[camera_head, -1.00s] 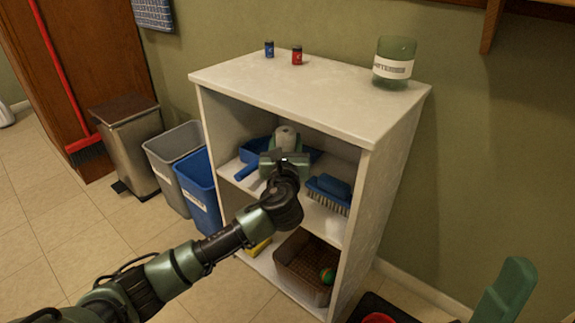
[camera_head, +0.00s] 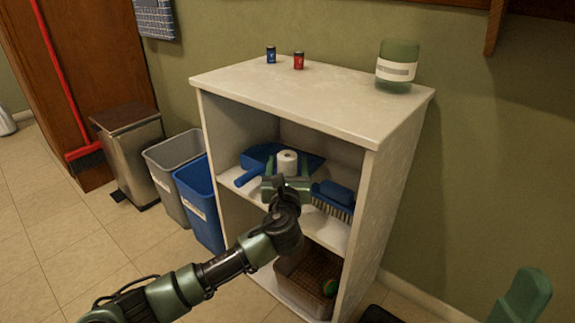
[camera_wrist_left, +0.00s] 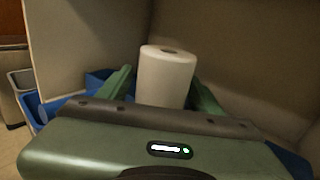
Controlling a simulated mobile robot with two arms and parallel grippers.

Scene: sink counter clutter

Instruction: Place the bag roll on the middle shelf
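The bag roll (camera_head: 287,161), white and upright, is at the middle shelf (camera_head: 328,229) of the white shelf unit. In the left wrist view the bag roll (camera_wrist_left: 166,77) stands between the fingers of my left gripper (camera_wrist_left: 162,88). In the head view my left gripper (camera_head: 287,172) reaches into the middle compartment, its fingers on both sides of the roll with a small gap showing. It looks open. The roll's base is hidden behind the gripper, so contact with the shelf cannot be seen.
A blue dustpan (camera_head: 256,160) lies left of and behind the roll; a blue brush (camera_head: 334,198) is close on its right. A brown basket (camera_head: 306,280) is below. Bins stand left.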

